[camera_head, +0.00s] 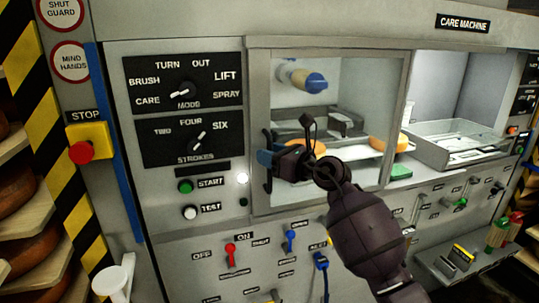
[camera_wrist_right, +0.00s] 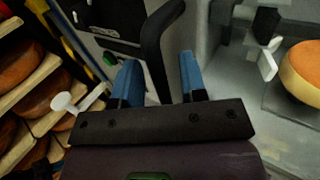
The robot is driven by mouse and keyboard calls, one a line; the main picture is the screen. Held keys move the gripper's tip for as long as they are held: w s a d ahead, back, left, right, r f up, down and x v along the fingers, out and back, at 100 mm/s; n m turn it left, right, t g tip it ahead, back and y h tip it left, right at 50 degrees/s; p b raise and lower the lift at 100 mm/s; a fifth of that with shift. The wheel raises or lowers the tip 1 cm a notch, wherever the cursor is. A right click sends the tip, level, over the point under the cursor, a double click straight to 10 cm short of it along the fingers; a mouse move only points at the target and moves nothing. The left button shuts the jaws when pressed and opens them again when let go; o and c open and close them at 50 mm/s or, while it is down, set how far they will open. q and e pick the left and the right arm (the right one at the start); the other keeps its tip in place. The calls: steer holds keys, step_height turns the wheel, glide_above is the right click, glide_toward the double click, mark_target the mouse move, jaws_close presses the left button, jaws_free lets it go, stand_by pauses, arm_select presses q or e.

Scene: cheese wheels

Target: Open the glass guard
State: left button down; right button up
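The glass guard (camera_head: 341,88) is a clear pane in a grey metal frame, standing across the left bay of the machine. A black handle (camera_wrist_right: 158,50) stands at its left edge. My right gripper (camera_head: 268,164) is at this handle, with its arm coming up from the lower right. In the right wrist view, its two blue fingers (camera_wrist_right: 158,72) are spread apart, with the black handle between them. A gap shows between the handle and the right finger. The lower handle is hidden behind the gripper body. My left gripper is not in view.
A control panel (camera_head: 185,125) with knobs and buttons is left of the guard, and a red stop button (camera_head: 80,152) further left. Levers stick out below. The right bay holds a metal tray (camera_head: 460,145). Cheese wheels (camera_wrist_right: 302,70) show inside and on left shelves.

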steer(key=shift+w+a, duration=0.15)
jaws_close()
stand_by(0.4)
